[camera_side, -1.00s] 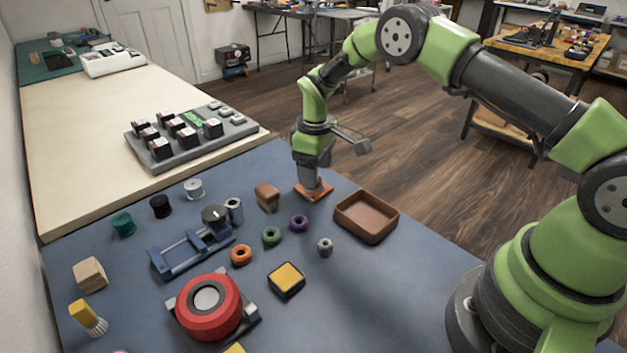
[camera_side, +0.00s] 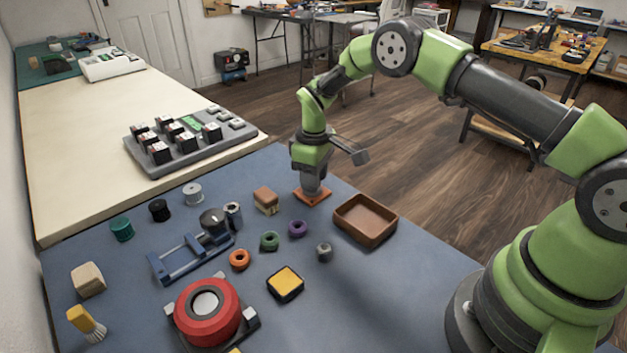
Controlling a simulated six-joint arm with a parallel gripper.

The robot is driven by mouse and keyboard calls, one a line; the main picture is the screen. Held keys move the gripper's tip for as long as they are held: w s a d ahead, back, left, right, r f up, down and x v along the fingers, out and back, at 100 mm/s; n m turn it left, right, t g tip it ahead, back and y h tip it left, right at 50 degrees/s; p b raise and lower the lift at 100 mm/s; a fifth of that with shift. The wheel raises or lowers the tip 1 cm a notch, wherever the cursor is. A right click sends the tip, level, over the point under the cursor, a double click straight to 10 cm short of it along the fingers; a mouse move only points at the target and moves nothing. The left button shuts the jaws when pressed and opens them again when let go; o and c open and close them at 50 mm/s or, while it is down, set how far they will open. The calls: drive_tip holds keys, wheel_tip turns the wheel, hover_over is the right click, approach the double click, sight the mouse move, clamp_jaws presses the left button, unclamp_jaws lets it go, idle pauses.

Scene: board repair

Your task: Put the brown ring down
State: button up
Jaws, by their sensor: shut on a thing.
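My gripper (camera_side: 312,190) points straight down at the far side of the blue mat and is shut. Its fingertips are right at an orange-brown square plate (camera_side: 303,198) lying on the mat. The brown ring itself cannot be made out; it is hidden at the fingertips, low over or on the plate. Whether it touches the plate cannot be told.
A brown tray (camera_side: 341,226) stands right of the plate and a brown block (camera_side: 266,200) left of it. Purple (camera_side: 297,229), green (camera_side: 269,241) and orange (camera_side: 239,259) rings lie nearer. A blue fixture (camera_side: 185,262) and red round device (camera_side: 206,313) stand front left.

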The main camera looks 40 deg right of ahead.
sight(367, 223)
wheel_tip(367, 223, up, 9)
drive_tip(key=shift+s+f, duration=0.1)
drive_tip(key=shift+s, duration=0.05)
drive_tip(key=shift+s+d+r+n, duration=0.1)
drive_tip(key=shift+s+r+n, duration=0.1)
drive_tip(key=shift+s+n, duration=0.2)
drive_tip(key=s+d+n, duration=0.1)
drive_tip(key=s+n, duration=0.7)
drive_tip(key=s, duration=0.4)
wheel_tip(367, 223, down, 11)
drive_tip(key=shift+s+r, duration=0.1)
drive_tip(key=shift+f, duration=0.2)
drive_tip(key=o, duration=0.7)
